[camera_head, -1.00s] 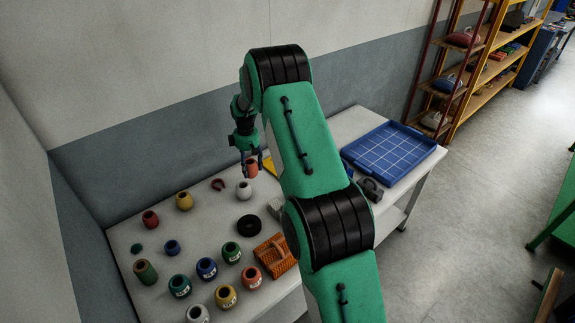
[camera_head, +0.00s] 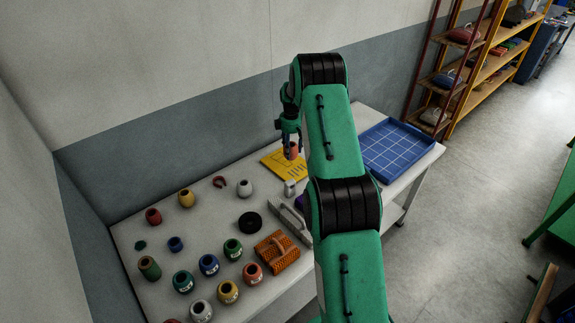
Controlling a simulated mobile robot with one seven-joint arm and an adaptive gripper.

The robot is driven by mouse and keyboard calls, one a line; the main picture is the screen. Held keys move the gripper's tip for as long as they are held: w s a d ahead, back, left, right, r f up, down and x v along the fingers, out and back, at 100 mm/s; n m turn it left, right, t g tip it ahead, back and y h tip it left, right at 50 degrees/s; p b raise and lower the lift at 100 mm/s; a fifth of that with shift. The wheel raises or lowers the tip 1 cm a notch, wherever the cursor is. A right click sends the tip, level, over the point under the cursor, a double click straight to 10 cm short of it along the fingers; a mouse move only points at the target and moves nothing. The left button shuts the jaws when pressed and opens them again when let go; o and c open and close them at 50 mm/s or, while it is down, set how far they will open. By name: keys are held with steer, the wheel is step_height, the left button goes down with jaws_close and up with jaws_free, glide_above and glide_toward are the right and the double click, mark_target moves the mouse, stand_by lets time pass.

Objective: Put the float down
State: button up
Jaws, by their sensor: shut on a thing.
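My gripper (camera_head: 291,146) is shut on an orange-red float (camera_head: 293,149). It holds the float over or on the yellow board (camera_head: 283,166) with dark markings at the back of the table; I cannot tell whether the float touches the board. My arm hides part of the board's right side. Several other floats stand on the table to the left, among them a white one (camera_head: 245,188), a yellow one (camera_head: 185,198) and a red one (camera_head: 153,216).
A blue tray (camera_head: 432,147) with a white grid lies at the table's right end. A black ring (camera_head: 250,223), an orange basket-like block (camera_head: 290,262) and a grey metal tool (camera_head: 287,222) lie left of my arm. The wall stands behind the table.

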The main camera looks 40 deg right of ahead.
glide_above(291, 173)
steer(key=shift+w+f, duration=0.2)
steer(key=shift+f, duration=2.9)
steer(key=shift+f, duration=0.1)
steer(key=shift+f+b, duration=0.35)
steer(key=shift+f, duration=1.45)
steer(key=shift+f, duration=0.15)
steer(key=o, duration=1.2)
steer(key=shift+c, duration=0.2)
step_height(291, 173, up, 12)
steer(key=shift+p, duration=0.45)
